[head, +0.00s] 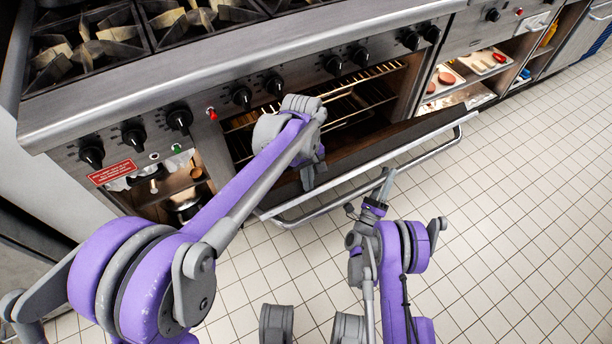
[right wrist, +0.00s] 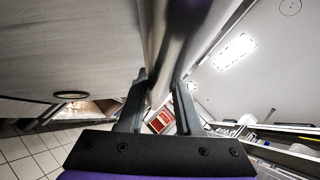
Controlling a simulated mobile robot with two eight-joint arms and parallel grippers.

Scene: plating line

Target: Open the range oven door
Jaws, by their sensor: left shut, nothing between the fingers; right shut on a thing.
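The range oven door (head: 400,136) is partly open, tilted down and outward, with its dark inner face and the racks (head: 350,100) in the oven showing. A long metal handle bar (head: 330,204) runs along the door's outer side. My right gripper (head: 388,180) is shut on this handle near its middle. In the right wrist view the bar (right wrist: 168,45) passes between the fingers (right wrist: 160,88) of my right gripper. My left gripper (head: 308,183) is shut and empty, over the door's inner side in the picture; its fingertips are hard to make out.
Burners (head: 85,45) and a row of black knobs (head: 180,118) sit above the oven. A shelf with a pot (head: 187,205) is at left. Trays of food (head: 440,80) stand in a compartment at right. The tiled floor (head: 510,210) in front is clear.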

